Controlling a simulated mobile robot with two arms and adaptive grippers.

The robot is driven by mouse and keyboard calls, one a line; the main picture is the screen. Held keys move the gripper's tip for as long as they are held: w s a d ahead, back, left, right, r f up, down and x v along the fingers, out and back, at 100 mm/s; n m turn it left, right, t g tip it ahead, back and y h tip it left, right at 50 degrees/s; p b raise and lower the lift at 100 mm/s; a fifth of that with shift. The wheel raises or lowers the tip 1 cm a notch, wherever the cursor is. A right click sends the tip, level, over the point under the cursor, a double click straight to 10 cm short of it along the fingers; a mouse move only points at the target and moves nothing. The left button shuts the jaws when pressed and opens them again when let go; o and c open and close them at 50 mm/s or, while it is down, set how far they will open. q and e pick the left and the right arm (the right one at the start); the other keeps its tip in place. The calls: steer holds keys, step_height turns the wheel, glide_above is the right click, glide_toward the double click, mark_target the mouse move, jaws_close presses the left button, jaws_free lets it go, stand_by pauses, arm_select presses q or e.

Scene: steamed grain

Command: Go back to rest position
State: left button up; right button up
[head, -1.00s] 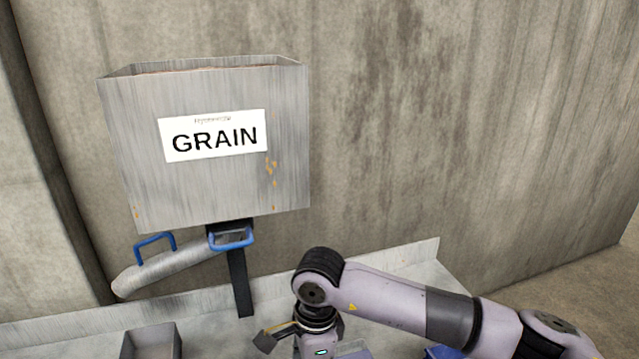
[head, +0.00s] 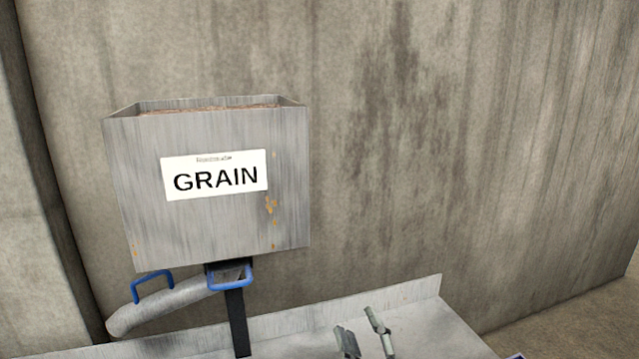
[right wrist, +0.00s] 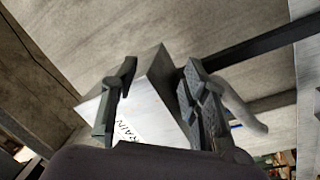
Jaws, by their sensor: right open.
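My right gripper (head: 362,333) shows at the bottom of the head view, its two fingers pointing up and spread apart with nothing between them. In the right wrist view its fingers (right wrist: 152,105) are open, and the grain hopper (right wrist: 150,92) shows in the background beyond them. In the head view the grey metal hopper (head: 215,215) with its GRAIN label stands to the left of the gripper, apart from it. My left gripper is in neither view.
A chute pipe (head: 170,302) with blue handles (head: 152,286) sits under the hopper, beside a dark post (head: 236,322). A metal counter (head: 425,318) with a raised back edge runs along the concrete wall (head: 480,150). The space right of the hopper is clear.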

steer(key=s+d+f+m+g+h, duration=0.2)
steer(key=d+f+m, duration=0.15)
steer(key=f, duration=0.25)
steer(key=s+d+f+m+g+h, duration=0.2)
steer(key=d+f+g, duration=0.1)
steer(key=d+f, duration=0.15)
steer(key=s+d+f+m+g, duration=0.25)
steer(key=s+f+g, duration=0.25)
steer(key=s+f, duration=0.45)
steer(key=s+d+f+m+g, duration=0.25)
steer(key=s+f+g, duration=0.3)
steer(key=s, duration=0.65)
step_height(320, 180, down, 25)
steer(key=s+g, duration=0.1)
steer(key=s+d+f, duration=0.1)
steer(key=s+f, duration=0.7)
steer(key=f, duration=0.1)
steer(key=s+d+f+g+b, duration=0.1)
steer(key=s+d+f, duration=0.1)
steer(key=s+f, duration=0.7)
steer(key=shift+s+d+f+n, duration=0.3)
steer(key=shift+f+n, duration=0.15)
steer(key=shift+f, duration=0.05)
